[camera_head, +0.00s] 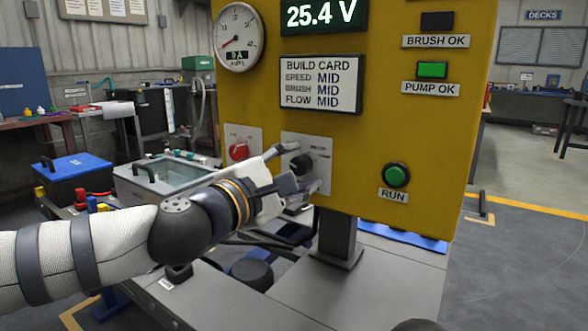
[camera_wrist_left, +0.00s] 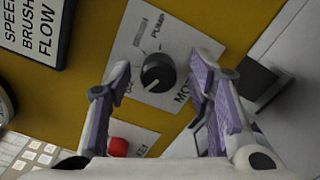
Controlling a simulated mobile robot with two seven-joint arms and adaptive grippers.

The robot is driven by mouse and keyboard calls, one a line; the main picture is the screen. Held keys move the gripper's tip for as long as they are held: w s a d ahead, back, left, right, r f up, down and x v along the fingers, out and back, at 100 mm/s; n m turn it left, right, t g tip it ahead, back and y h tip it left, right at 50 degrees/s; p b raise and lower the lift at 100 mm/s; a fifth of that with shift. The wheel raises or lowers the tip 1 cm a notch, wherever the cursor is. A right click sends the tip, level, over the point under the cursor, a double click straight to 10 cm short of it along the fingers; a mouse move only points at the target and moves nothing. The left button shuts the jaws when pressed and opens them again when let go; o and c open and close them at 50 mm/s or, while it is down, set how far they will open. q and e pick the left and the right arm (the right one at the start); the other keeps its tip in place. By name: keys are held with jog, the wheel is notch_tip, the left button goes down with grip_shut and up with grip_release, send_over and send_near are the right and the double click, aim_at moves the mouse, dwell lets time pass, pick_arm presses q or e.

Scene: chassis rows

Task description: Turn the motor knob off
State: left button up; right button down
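The motor knob (camera_head: 301,164) is a round black knob on a light label plate on the yellow panel. It also shows in the left wrist view (camera_wrist_left: 157,74), where the plate reads PUMP and part of MOTOR. A short pale mark shows on the knob, but its exact setting is hard to read. My left gripper (camera_head: 306,168) is in front of the plate with its fingers spread. In the wrist view its fingertips (camera_wrist_left: 163,70) stand on either side of the knob, with a gap on both sides. My right gripper is not in view.
A red knob (camera_head: 238,151) sits on its own plate left of the motor knob. A green RUN button (camera_head: 396,175) is to the right. The build card (camera_head: 320,85) and an amps gauge (camera_head: 238,38) are above. A grey bench (camera_head: 370,285) lies below the panel.

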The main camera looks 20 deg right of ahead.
pick_arm(q)
jog(key=v, duration=1.2)
